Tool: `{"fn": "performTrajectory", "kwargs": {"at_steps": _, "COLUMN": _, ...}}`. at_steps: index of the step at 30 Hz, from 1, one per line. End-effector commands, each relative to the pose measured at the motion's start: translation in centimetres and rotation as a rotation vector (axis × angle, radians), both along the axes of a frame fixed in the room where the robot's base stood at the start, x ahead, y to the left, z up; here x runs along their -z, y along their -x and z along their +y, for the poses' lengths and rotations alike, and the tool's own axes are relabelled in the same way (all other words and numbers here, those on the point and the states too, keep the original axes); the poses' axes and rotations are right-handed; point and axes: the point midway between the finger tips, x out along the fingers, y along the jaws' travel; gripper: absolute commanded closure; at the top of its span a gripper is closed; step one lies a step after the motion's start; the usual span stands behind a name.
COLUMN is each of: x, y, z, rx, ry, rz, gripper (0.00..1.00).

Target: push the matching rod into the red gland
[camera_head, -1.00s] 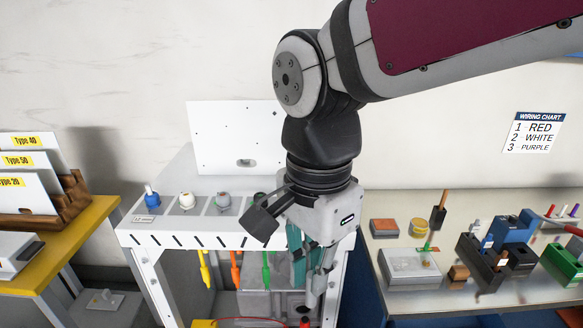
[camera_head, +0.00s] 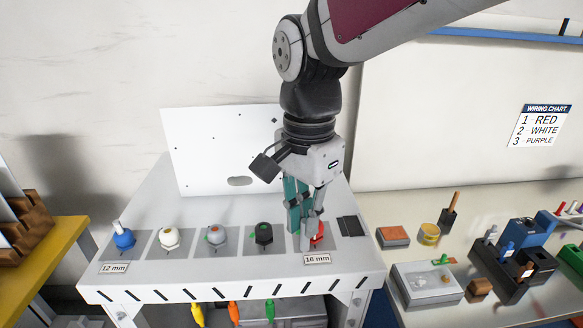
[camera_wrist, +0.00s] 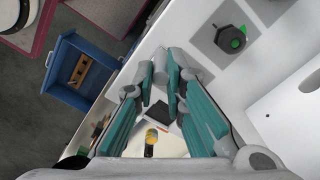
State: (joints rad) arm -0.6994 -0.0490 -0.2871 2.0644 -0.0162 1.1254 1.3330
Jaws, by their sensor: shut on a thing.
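The red gland (camera_head: 319,234) sits on a grey pad near the right end of the white bench, just above the 16 mm label (camera_head: 317,259). It is partly hidden by my gripper (camera_head: 308,242), which points down over it. In the wrist view my gripper (camera_wrist: 161,75) has its fingers closed in around a pale grey piece (camera_wrist: 160,60), which looks like the rod. The rod's lower end and whether it touches the gland cannot be made out.
Blue (camera_head: 123,239), white (camera_head: 168,237), grey (camera_head: 215,236) and black (camera_head: 263,234) glands stand in a row to the left. A white upright panel (camera_head: 222,150) stands behind. Coloured pieces hang below the front edge. A cluttered table (camera_head: 395,252) is to the right.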

Motion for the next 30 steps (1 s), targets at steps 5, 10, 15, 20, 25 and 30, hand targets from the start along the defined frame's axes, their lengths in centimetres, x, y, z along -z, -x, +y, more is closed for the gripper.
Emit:
{"fn": "performTrajectory", "kwargs": {"at_steps": 5, "x": 0.5, "y": -4.2, "z": -1.5, "rx": 0.004, "ry": 0.002, "rz": 0.001, "gripper": 1.0}}
{"fn": "performTrajectory", "kwargs": {"at_steps": 10, "x": 0.7, "y": -6.6, "z": -2.3, "rx": 0.002, "ry": 0.001, "rz": 0.002, "gripper": 1.0}}
{"fn": "performTrajectory", "kwargs": {"at_steps": 15, "x": 1.2, "y": -7.2, "z": -2.5, "rx": -0.001, "ry": 0.0, "rz": 0.002, "gripper": 1.0}}
{"fn": "performTrajectory", "kwargs": {"at_steps": 20, "x": 3.3, "y": -7.1, "z": -2.6, "rx": -0.001, "ry": 0.002, "rz": 0.004, "gripper": 1.0}}
{"fn": "performTrajectory", "kwargs": {"at_steps": 25, "x": 4.2, "y": -7.2, "z": -2.6, "rx": 0.0, "ry": -0.001, "rz": 0.001, "gripper": 1.0}}
{"fn": "performTrajectory", "kwargs": {"at_steps": 30, "x": 4.2, "y": -7.2, "z": -2.6, "rx": 0.0, "ry": -0.001, "rz": 0.001, "gripper": 1.0}}
